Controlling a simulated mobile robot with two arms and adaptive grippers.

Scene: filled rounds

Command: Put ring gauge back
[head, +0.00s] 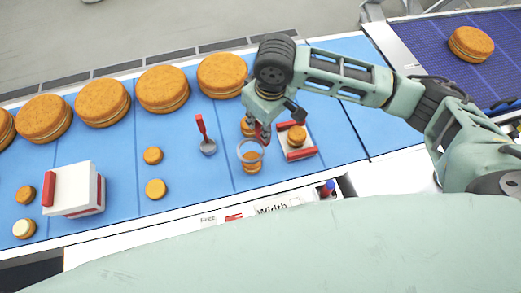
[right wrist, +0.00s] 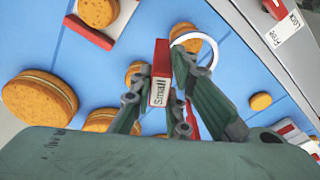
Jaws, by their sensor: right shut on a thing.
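The ring gauge shows as a thin pale ring (head: 250,151) in the head view, in front of some small filled rounds (head: 251,167). In the right wrist view its ring (right wrist: 213,50) is seen at the upper middle, with a red and white tag reading "Small" (right wrist: 160,88) beside it. My right gripper (head: 264,127) is shut on the gauge's red handle part; the fingers also show in the right wrist view (right wrist: 158,95) and partly hide the handle. I cannot tell the ring's exact height above the belt. My left gripper is not in view.
A red and white holder (head: 301,154) with a round on it stands right of the gauge. Large rounds (head: 163,89) line the back of the blue belt.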

